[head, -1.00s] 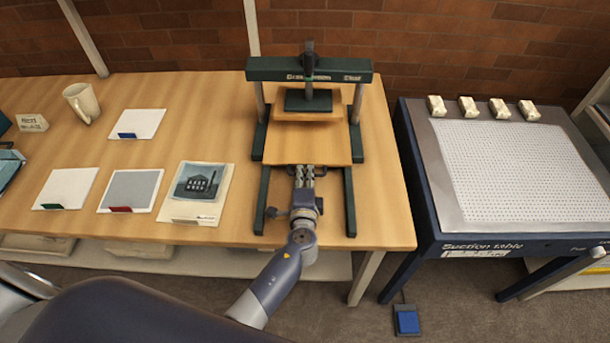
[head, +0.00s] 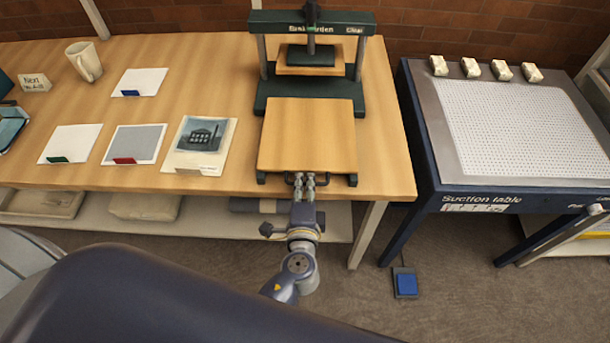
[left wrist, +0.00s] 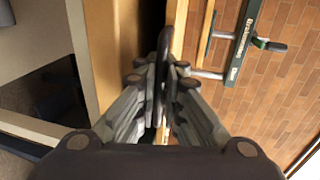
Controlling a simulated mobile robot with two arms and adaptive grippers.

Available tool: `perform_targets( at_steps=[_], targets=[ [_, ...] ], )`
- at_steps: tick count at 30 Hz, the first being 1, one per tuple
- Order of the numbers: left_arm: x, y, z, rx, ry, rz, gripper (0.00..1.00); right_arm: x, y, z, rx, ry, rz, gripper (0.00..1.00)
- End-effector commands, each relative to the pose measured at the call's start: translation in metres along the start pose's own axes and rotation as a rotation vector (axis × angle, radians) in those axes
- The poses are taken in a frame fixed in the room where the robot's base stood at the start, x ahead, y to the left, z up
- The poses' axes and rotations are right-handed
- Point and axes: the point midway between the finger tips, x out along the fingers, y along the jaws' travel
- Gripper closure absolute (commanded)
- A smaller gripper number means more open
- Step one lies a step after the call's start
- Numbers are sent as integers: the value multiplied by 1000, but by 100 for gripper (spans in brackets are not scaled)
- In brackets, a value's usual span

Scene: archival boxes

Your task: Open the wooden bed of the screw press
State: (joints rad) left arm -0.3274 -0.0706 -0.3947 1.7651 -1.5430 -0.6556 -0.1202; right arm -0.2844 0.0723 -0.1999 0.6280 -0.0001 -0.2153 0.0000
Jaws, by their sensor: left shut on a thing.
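The green screw press (head: 312,22) stands at the back of the wooden table; it also shows in the left wrist view (left wrist: 243,38). Its wooden bed (head: 308,135) is slid out toward me, over the front of the dark green base, close to the table's front edge. The pressing plate (head: 311,55) hangs behind the bed. My left gripper (head: 304,180) is at the bed's front edge, shut on the dark handle (head: 291,181) there. In the left wrist view the fingers (left wrist: 160,85) close around this dark handle. My right gripper is not in view.
Left of the press lie a picture on paper (head: 201,146) and several cards, including a grey one (head: 135,144). A mug (head: 85,63) stands at the back left. The suction table (head: 530,125) is at the right. A blue pedal (head: 405,283) lies on the floor.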

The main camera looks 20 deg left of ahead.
Motion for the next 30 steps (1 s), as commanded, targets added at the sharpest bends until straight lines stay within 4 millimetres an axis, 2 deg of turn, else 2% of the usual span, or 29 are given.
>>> perform_targets(
  at_steps=[7, 9, 10, 11, 23, 26, 30],
  targets=[
    [0, -1, 0, 0, 1, -1, 100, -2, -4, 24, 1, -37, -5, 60],
    [0, -1, 0, 0, 2, -1, 80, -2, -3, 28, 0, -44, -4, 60],
    [0, -1, 0, 0, 1, -1, 74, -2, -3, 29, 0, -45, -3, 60],
    [0, -1, 0, 0, 1, -1, 72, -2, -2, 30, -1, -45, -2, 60],
    [-5, 0, 0, 0, 1, 0, 72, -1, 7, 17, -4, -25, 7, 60],
    [-18, 0, 0, 1, 1, 1, 72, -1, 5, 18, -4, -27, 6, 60],
    [-47, 1, 0, 1, 2, 2, 72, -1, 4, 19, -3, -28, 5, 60]
  ],
)
